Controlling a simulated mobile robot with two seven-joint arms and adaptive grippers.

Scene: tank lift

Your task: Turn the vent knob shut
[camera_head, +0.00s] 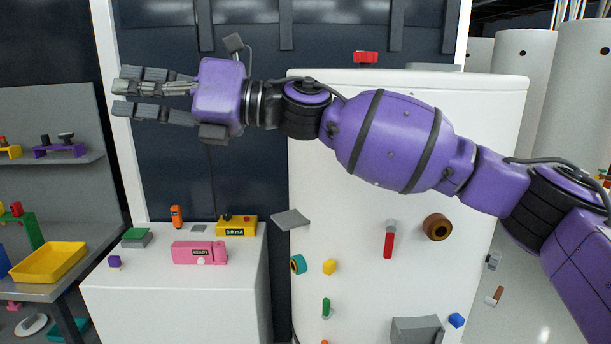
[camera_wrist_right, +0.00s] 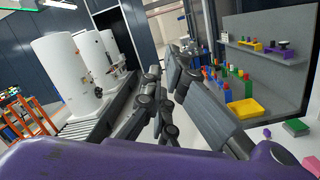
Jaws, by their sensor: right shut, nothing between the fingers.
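A tall white tank (camera_head: 345,185) stands at the centre of the head view, partly behind my right arm. A red knob-like part (camera_head: 365,57) sits on its top. A red handle (camera_head: 388,243) and a brown ring (camera_head: 437,227) show on its front face. I cannot tell for certain which part is the vent knob. My right gripper (camera_head: 124,92) points left, high in front of the dark wall panel, shut and empty. It is well left of the tank and touches nothing. Its fingers also show in the wrist view (camera_wrist_right: 165,105). My left gripper is out of view.
A white cabinet (camera_head: 180,300) bears a pink READY box (camera_head: 200,252), a yellow meter (camera_head: 236,226) and an orange item (camera_head: 177,216). A grey bench with a yellow tray (camera_head: 48,262) stands at the left. More white tanks (camera_head: 575,100) stand at the right.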

